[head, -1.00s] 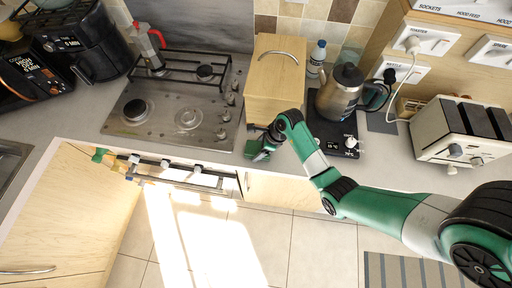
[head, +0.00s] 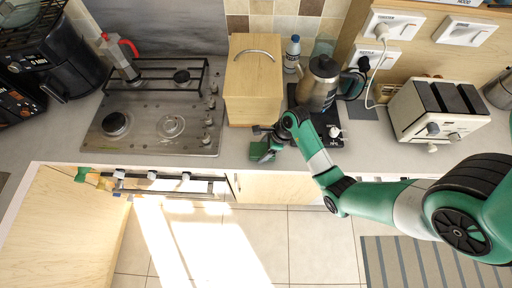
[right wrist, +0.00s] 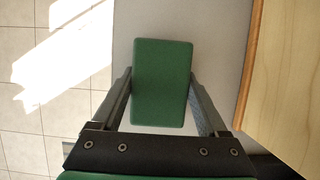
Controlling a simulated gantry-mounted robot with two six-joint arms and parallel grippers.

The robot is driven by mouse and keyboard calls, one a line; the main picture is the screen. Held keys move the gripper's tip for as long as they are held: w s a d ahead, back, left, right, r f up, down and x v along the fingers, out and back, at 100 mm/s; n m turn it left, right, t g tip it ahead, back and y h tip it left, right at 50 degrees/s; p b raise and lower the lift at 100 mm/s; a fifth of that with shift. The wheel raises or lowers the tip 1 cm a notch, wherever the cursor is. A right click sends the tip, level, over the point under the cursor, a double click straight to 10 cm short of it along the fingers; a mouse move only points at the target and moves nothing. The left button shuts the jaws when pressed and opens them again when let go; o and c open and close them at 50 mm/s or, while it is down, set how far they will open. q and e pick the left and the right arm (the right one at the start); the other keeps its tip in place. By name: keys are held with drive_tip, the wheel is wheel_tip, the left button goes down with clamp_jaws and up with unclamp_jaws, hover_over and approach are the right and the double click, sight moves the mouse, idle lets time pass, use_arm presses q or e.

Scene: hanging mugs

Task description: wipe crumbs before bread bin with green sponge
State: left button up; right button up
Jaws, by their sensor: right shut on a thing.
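The wooden bread bin (head: 253,90) stands on the counter in the head view, right of the hob. My right gripper (head: 268,142) is at the counter just before its front. The gripper is shut on the green sponge (head: 260,151). In the right wrist view the sponge (right wrist: 162,82) lies between the two fingers, over the grey worktop, and the bin (right wrist: 295,80) is at the right. Whether the sponge touches the worktop is hard to tell. I cannot make out any crumbs. My left gripper is not in view.
A kettle (head: 318,84) on a dark base stands right of the bin, close to my right wrist. A toaster (head: 437,111) is farther right. The hob (head: 160,115) with a moka pot (head: 121,58) lies left. The counter's front edge is close to the sponge.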

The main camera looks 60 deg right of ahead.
sight(251, 149)
drive_tip(key=shift+s+d, duration=0.1)
drive_tip(key=shift+s, duration=0.2)
drive_tip(key=shift+s+d+f, duration=0.1)
drive_tip(key=shift+s+d, duration=0.3)
drive_tip(key=shift+s, duration=0.45)
drive_tip(key=shift+s+d, duration=0.4)
drive_tip(key=shift+s, duration=0.45)
drive_tip(key=shift+r, duration=0.75)
drive_tip(key=w+a, duration=0.1)
drive_tip(key=w, duration=0.1)
drive_tip(key=w+a, duration=0.1)
drive_tip(key=w, duration=0.2)
drive_tip(key=w+a+r, duration=0.1)
drive_tip(key=w, duration=0.2)
drive_tip(key=shift+a+r, duration=0.1)
drive_tip(key=shift+a, duration=0.15)
drive_tip(key=shift+w, duration=0.15)
